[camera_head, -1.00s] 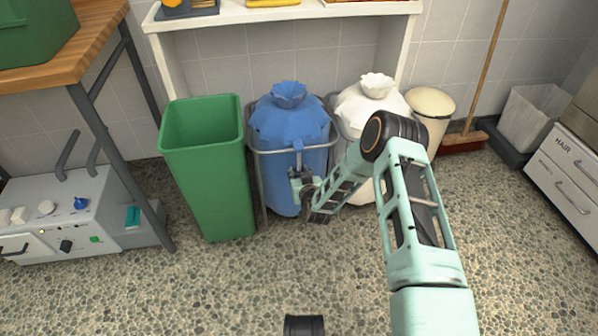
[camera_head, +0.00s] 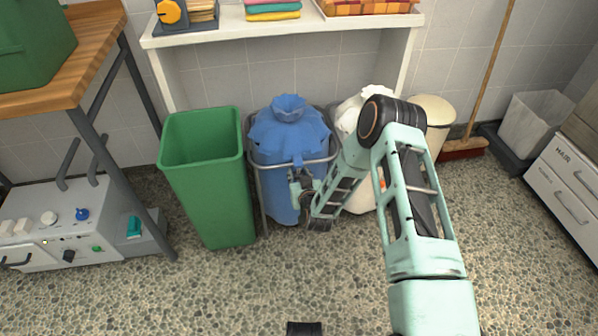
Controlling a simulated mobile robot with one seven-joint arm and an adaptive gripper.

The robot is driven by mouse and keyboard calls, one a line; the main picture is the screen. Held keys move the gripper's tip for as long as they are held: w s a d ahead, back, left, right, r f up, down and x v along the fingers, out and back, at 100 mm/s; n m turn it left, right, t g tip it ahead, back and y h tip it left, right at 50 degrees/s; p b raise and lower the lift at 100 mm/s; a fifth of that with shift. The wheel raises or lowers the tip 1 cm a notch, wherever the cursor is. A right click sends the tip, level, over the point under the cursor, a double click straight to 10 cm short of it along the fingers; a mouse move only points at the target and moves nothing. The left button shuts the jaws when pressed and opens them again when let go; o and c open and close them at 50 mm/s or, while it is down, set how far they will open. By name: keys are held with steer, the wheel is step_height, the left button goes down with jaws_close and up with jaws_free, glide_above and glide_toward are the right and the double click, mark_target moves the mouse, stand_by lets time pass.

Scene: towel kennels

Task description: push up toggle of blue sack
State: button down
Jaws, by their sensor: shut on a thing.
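The blue sack (camera_head: 280,140) hangs in a grey metal frame (camera_head: 262,165) below the white shelf, its gathered neck upright. A small blue toggle (camera_head: 298,162) shows at the front of the sack, at the level of the frame's hoop. My gripper (camera_head: 297,185) is at the front of the blue sack, just below the hoop. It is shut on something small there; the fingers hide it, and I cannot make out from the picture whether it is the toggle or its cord.
A green bin (camera_head: 208,180) stands close left of the sack. A white sack (camera_head: 352,108), partly hidden by my arm, and a cream bin (camera_head: 432,115) stand to the right. The white shelf (camera_head: 290,30) is above. The speckled floor in front is clear.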

steer(key=shift+r+p, duration=0.35)
steer(key=shift+r, duration=0.95)
steer(key=c, duration=1.5)
jaws_free()
steer(key=shift+f, duration=0.1)
steer(key=v, duration=1.2)
